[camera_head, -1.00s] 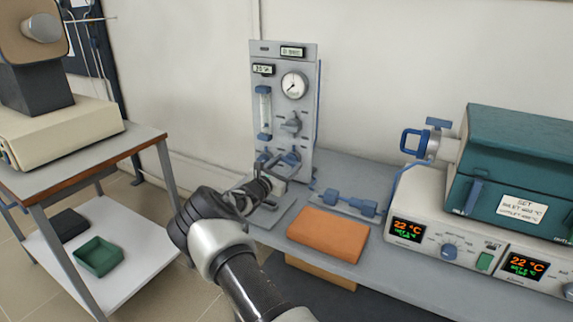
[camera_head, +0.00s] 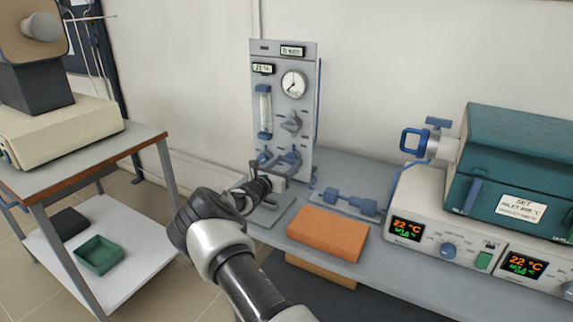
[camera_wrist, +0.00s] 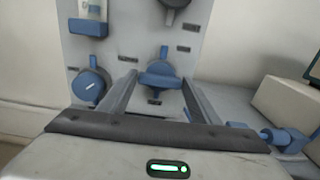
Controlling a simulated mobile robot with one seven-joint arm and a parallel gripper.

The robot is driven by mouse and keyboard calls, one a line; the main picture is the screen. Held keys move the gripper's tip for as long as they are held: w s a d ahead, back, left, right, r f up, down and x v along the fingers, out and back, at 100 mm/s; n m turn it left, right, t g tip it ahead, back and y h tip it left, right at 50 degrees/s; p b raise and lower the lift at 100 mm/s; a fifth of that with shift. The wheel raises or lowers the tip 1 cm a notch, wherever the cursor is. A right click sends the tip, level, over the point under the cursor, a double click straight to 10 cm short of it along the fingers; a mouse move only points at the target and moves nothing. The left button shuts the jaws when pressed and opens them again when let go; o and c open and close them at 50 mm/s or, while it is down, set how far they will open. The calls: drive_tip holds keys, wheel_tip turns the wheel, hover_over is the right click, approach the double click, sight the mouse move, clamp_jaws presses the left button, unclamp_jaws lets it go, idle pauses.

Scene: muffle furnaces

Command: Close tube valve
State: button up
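A grey gas panel (camera_head: 276,92) stands upright at the back of the bench, with a dial gauge, a flow tube and several knobs. Low on it, a blue valve handle (camera_wrist: 160,76) shows in the wrist view with its bar roughly level. A round blue knob (camera_wrist: 90,86) with a white mark is to its left. My gripper (camera_wrist: 159,92) is open, with one finger on each side of the blue handle and gaps visible. I cannot tell whether the fingertips touch it. In the head view my gripper (camera_head: 270,171) partly hides the panel's foot.
An orange block (camera_head: 328,233) lies on the bench right of my arm. Blue tube fittings (camera_head: 349,202) lie behind it. A teal furnace (camera_head: 515,165) stands at the right. A side table (camera_head: 85,180) with a green tray (camera_head: 99,255) is at the left.

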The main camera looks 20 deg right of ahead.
drive_tip(key=shift+o, duration=1.3)
drive_tip(key=shift+s+a, duration=0.1)
drive_tip(key=p+v, duration=0.2)
drive_tip(key=v, duration=1.5)
drive_tip(key=shift+p, duration=0.3)
drive_tip(key=shift+s, duration=0.1)
